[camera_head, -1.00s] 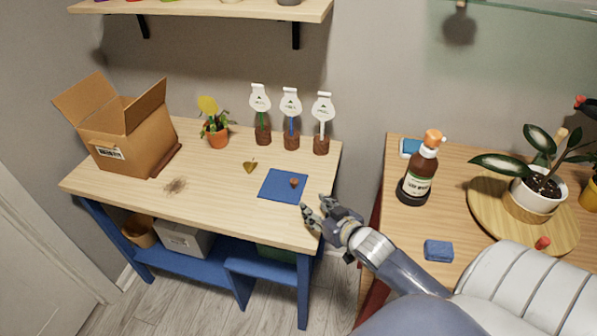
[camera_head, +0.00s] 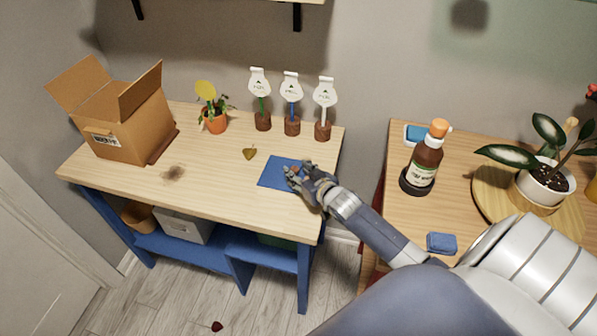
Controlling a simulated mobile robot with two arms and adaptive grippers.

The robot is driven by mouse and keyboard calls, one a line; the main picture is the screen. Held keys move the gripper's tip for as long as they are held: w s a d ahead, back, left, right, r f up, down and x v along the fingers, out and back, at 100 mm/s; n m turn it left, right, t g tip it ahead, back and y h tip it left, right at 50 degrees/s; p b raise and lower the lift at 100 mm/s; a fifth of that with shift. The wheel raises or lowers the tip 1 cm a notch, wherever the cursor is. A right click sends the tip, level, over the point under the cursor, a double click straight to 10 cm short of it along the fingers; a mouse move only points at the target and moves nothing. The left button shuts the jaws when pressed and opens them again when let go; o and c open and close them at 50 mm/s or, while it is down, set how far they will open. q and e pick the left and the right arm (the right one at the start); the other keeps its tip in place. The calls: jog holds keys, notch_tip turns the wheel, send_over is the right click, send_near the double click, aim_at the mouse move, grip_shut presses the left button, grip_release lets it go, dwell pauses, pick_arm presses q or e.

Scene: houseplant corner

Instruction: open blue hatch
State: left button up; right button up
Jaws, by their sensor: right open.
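The blue hatch (camera_head: 274,172) is a flat blue square in the wooden tabletop, near its right front part, and looks closed. Its small brown knob (camera_head: 295,169) is mostly hidden by my fingers. My right gripper (camera_head: 293,176) is over the right side of the hatch, its fingers open around or just beside the knob. I cannot tell whether they touch it. My left gripper is not in view.
A yellowish leaf (camera_head: 249,153) lies left of the hatch. Three label stakes (camera_head: 291,103) and a potted plant (camera_head: 214,122) stand behind. An open cardboard box (camera_head: 126,125) is at left. A brown bottle (camera_head: 424,163) stands on the right table.

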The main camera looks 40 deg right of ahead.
jog(key=shift+w, duration=0.15)
jog(key=shift+w+f, duration=0.1)
grip_shut()
jog(key=s+d+p, duration=0.1)
jog(key=s+d, duration=0.1)
jog(key=s, duration=0.1)
jog(key=s+d+p, duration=0.2)
jog(key=s+d, duration=0.1)
jog(key=shift+s+d, duration=0.15)
jog(key=shift+w+a, duration=0.2)
jog(key=shift+w, duration=0.05)
grip_release()
jog(key=shift+w, duration=0.1)
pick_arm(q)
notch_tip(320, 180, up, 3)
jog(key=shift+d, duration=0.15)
